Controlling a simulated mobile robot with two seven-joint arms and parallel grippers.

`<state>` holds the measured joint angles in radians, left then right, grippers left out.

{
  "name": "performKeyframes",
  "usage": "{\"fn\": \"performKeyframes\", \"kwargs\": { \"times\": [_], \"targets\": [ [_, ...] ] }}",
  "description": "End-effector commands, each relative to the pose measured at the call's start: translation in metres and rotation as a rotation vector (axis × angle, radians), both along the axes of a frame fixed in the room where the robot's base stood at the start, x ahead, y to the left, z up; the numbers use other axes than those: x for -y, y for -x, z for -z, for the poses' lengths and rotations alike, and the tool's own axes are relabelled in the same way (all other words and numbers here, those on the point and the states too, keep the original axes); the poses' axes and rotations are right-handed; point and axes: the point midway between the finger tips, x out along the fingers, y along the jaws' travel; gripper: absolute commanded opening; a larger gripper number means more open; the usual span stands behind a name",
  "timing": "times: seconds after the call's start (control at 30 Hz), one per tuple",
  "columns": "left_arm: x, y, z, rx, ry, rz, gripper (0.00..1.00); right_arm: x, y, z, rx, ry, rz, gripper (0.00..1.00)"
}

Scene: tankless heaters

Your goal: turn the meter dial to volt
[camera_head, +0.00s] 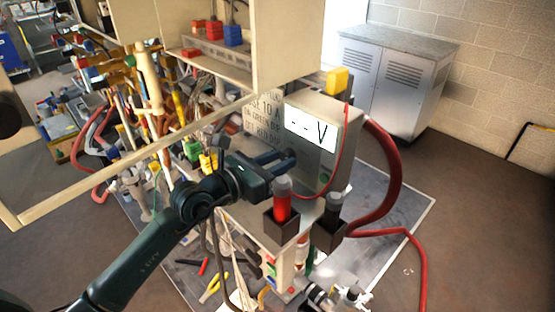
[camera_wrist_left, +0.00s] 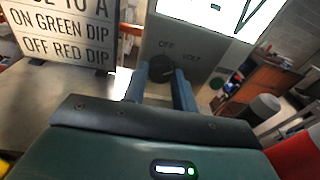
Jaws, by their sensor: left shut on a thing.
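The meter (camera_head: 325,140) is a grey box on the bench, and its white display reads "--V" in the head view. The pointer's exact direction is too small to tell. My left gripper (camera_head: 286,158) reaches to the meter's front. Its two fingers (camera_wrist_left: 160,84) are shut on the dial, one on each side. In the head view the gripper hides the dial. My right gripper is not in view.
A red probe (camera_head: 283,205) and a black probe (camera_head: 333,207) stand in holders close below my left gripper. A red hose (camera_head: 392,180) loops right of the meter. A sign (camera_wrist_left: 62,32) stands left of it. A wooden frame (camera_head: 130,165) crosses above my arm.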

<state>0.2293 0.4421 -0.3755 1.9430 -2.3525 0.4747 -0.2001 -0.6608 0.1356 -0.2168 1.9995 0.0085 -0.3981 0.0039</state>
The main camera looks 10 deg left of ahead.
Motion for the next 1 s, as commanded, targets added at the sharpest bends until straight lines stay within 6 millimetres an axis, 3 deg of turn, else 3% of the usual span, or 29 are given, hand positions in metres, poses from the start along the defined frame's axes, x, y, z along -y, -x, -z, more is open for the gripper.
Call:
{"fn": "performKeyframes", "kwargs": {
  "times": [0.77,0.8,1.0],
  "targets": [
    [0.0002,0.0002,-0.0003,0.058,-0.087,0.0,0.05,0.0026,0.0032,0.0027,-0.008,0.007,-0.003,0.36],
    [0.0002,0.0002,-0.0003,0.058,-0.087,0.0,0.29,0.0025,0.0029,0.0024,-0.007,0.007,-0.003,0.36],
    [0.0002,0.0001,-0.0002,0.058,-0.086,0.0,0.46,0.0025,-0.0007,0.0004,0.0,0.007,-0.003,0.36]
  ]
}}
